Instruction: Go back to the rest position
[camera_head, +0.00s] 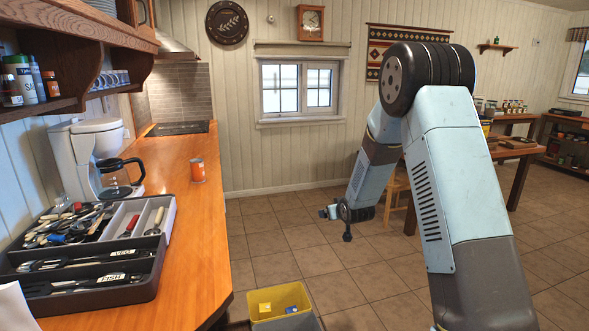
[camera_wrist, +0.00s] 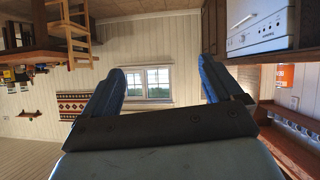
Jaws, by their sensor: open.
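My gripper (camera_head: 333,211) hangs over the tiled floor, right of the wooden counter (camera_head: 192,262) and well clear of it. In the wrist view my gripper (camera_wrist: 161,66) shows two blue fingers spread wide with nothing between them. The window (camera_wrist: 146,84) shows far off beyond the gap. My arm bends over at a high elbow at the right of the head view, with the forearm pointing down. The dark utensil tray (camera_head: 127,268), labelled VEG and FISH, sits on the counter at the left, filled with utensils. The gripper is far from it.
A coffee maker (camera_head: 92,150) and an orange can (camera_head: 197,170) stand on the counter. A yellow bin (camera_head: 279,301) stands on the floor at the counter's end. A chair (camera_head: 396,190) and table (camera_head: 519,158) are behind my arm. The middle floor is clear.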

